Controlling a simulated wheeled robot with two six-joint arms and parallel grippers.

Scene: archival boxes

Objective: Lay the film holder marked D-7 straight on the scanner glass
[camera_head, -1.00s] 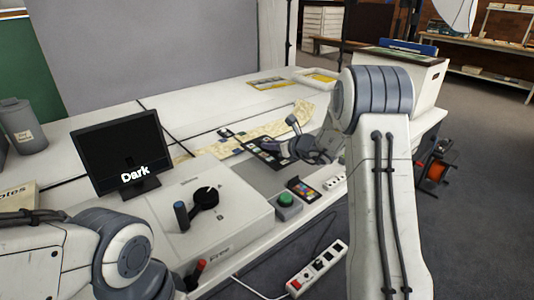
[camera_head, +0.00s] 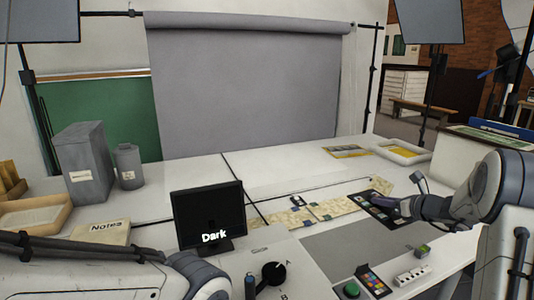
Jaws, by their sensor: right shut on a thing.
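A dark film holder (camera_head: 374,208) with small pale squares shows on the right of the table, beside a yellowish patterned strip. I cannot read its mark, so I cannot tell whether it is D-7. My right gripper (camera_head: 405,207) is at the holder's right end, shut, seemingly on the holder, and hides part of it. I cannot tell whether the holder is lifted. A flat grey panel (camera_head: 345,248) lies in front of the holder; I cannot tell whether it is the scanner glass.
A monitor (camera_head: 209,216) reading "Dark" stands left of centre. A box with a black lever (camera_head: 273,273) is in front of it. A green button (camera_head: 351,290), a colour card (camera_head: 373,281) and a power strip (camera_head: 412,275) are along the front edge. The back middle is clear.

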